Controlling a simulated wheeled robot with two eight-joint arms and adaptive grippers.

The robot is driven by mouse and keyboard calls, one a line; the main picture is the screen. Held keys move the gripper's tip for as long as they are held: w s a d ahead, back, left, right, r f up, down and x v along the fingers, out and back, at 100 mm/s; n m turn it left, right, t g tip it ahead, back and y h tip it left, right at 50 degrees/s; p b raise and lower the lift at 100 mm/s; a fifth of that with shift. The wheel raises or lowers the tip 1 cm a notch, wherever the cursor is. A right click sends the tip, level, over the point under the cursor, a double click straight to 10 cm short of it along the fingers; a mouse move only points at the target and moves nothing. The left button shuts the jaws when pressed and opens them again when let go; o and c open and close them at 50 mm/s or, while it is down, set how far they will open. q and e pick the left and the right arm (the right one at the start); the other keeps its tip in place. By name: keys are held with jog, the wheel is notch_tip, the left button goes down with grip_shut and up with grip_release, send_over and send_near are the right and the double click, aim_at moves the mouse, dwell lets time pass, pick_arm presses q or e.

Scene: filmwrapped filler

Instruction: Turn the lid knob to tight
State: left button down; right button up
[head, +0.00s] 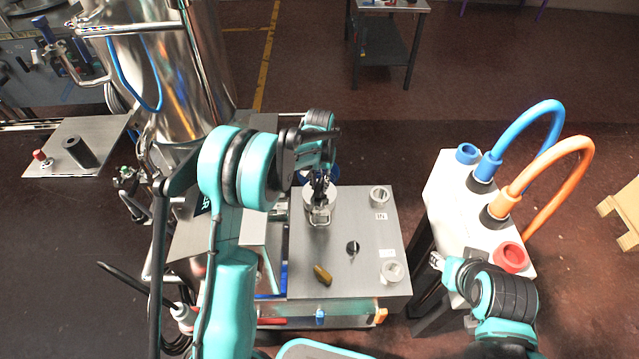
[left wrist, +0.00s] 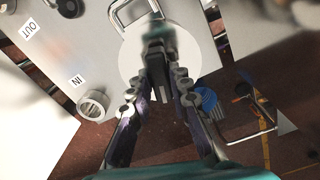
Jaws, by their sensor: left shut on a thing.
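The round pale lid (head: 309,198) sits on the metal table top, with a metal loop handle (head: 320,216) at its near edge. It also shows in the left wrist view (left wrist: 200,58), under my fingers. My left gripper (head: 320,188) is over the lid, fingers pointing down. In the left wrist view, the left gripper (left wrist: 160,85) is shut on a small dark teal piece (left wrist: 160,42) above the lid, which seems to be the knob. The fingers hide much of it, and any tightness mark cannot be read. My right gripper (head: 437,261) is at lower right, away from the lid; its jaws are unclear.
The table top (head: 345,215) carries a ring-shaped port (head: 380,196) near an IN label, a pale cup (head: 392,271), a small black knob (head: 352,248) and a brownish piece (head: 322,273). A white stand (head: 455,205) with blue and orange hoses is on the right.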

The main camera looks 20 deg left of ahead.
aim_at(320, 185)
pick_arm(q)
jog(key=m, duration=0.5)
jog(key=shift+m, duration=0.4)
dwell(0.3)
jog(key=c, duration=1.4)
grip_release()
notch_tip(320, 185, up, 12)
jog(key=shift+f, duration=0.1)
